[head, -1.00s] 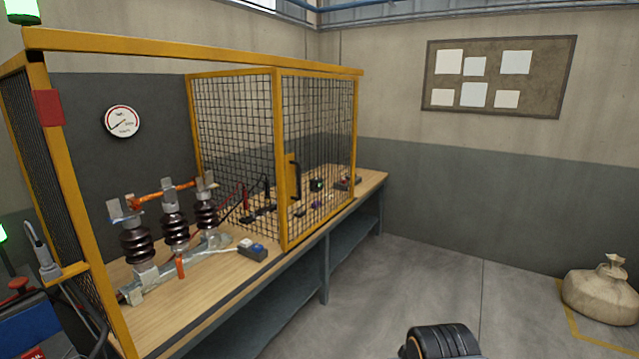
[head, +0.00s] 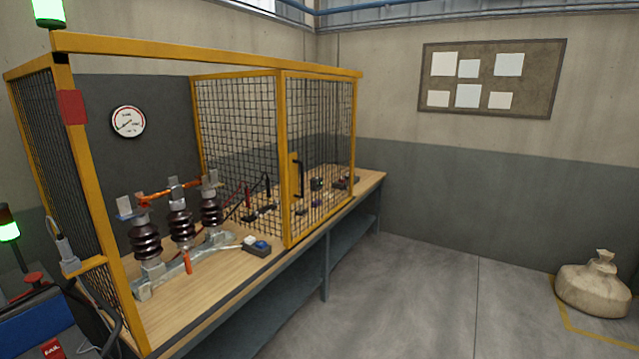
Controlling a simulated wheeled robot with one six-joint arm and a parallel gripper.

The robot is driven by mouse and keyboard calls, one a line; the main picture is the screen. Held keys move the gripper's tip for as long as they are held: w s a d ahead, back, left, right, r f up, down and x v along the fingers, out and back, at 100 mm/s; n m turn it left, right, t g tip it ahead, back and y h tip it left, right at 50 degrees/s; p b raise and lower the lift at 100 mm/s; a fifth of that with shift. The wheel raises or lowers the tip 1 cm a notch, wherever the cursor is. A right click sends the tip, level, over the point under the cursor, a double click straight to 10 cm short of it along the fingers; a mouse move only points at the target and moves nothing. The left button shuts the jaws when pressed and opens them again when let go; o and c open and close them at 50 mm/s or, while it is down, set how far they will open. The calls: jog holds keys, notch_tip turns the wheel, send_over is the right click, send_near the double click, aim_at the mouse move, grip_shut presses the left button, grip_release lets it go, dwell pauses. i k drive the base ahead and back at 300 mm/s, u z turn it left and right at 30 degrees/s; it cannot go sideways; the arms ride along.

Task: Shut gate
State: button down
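The gate (head: 319,130) is a yellow-framed black mesh panel with a dark upright handle (head: 299,177). It stands at the right part of the cage front, under the long yellow top rail (head: 210,60). The left part of the cage front is uncovered, between the left yellow post (head: 100,210) and the gate's left edge. Behind this opening the isolator (head: 178,217), with several dark ribbed insulators and an orange bar, stands on the wooden bench. My gripper is not in view.
A small box with a blue button (head: 257,246) sits on the bench by the opening. Several leads and small items lie behind the gate. A sack (head: 594,284) rests on the floor at right. Floor in front of the bench (head: 410,300) is clear. A green lamp (head: 47,12) is lit.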

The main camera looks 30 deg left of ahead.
aim_at(292, 182)
jog(key=u, duration=0.05)
jog(key=i, duration=1.8)
jog(key=u, duration=0.65)
jog(key=i, duration=1.15)
jog(key=u, duration=1.6)
jog(key=i, duration=0.85)
jog(key=u, duration=0.75)
